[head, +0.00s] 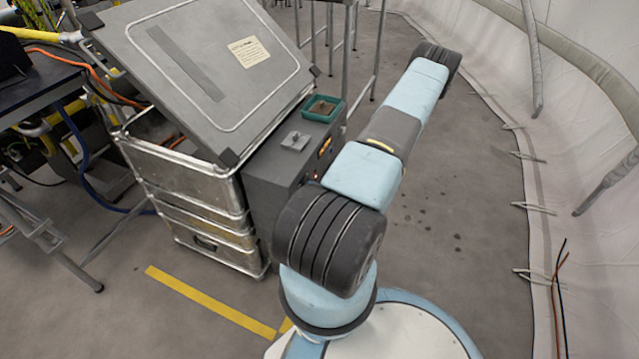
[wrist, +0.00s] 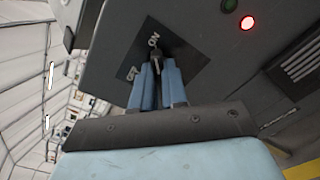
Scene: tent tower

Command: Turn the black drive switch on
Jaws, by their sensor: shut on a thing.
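The black drive switch (wrist: 156,69) shows in the wrist view as a small dark lever on a black plate (wrist: 184,61) marked ON and OFF. The ON mark is at the upper part of the plate, the OFF mark at its left. My gripper (wrist: 158,68) has its two light blue fingers closed on the lever, one on each side. The fingers hide part of the lever, and I cannot tell which mark it points to. In the head view, my arm hides the switch and gripper.
A red lamp (wrist: 247,22) is lit beside a dark green one (wrist: 229,5), with a vent (wrist: 302,62) at the right. The dark grey control box (head: 265,180) stands against a metal crate (head: 185,165) with a tilted lid (head: 235,85). A teal tray (head: 322,107) sits on the box.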

